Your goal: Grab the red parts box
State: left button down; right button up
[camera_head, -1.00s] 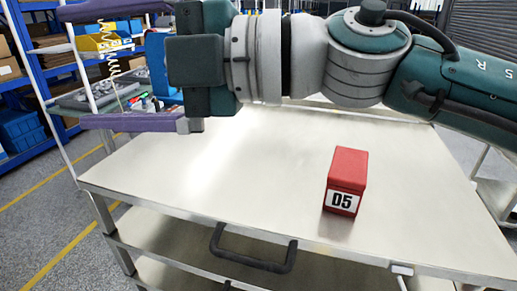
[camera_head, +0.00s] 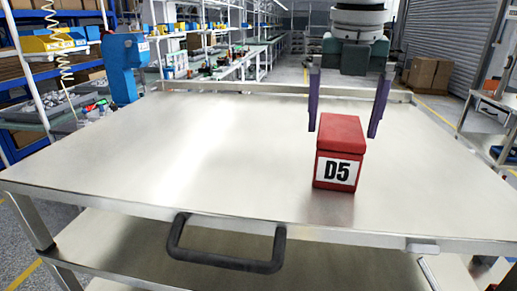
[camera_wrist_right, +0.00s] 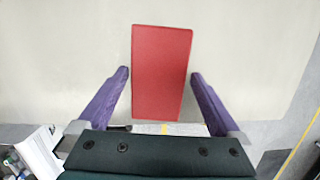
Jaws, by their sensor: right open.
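The red parts box (camera_head: 341,141), with a white D5 label on its front, stands upright on the right half of the metal cart top. My right gripper (camera_head: 343,129) hangs above and around the box's upper part, its purple fingers apart on the left and right. In the right wrist view the red box (camera_wrist_right: 161,72) lies between and beyond the open fingertips of my right gripper (camera_wrist_right: 160,75). Gaps show between the box and both fingers. My left gripper is not in view.
The cart top (camera_head: 180,150) is bare around the box. A black handle (camera_head: 225,260) is at its front edge and a raised lip (camera_head: 270,92) runs along the back. A blue device (camera_head: 121,68) and bins are beyond the left rear.

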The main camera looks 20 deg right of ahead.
jog(key=f+b, duration=0.4)
jog(key=f, duration=0.1)
jog(key=shift+w+d, duration=0.1)
jog(key=shift+w, duration=0.1)
jog(key=shift+r, duration=0.15)
jog(key=shift+c, duration=0.2)
jog(key=c, duration=1.5)
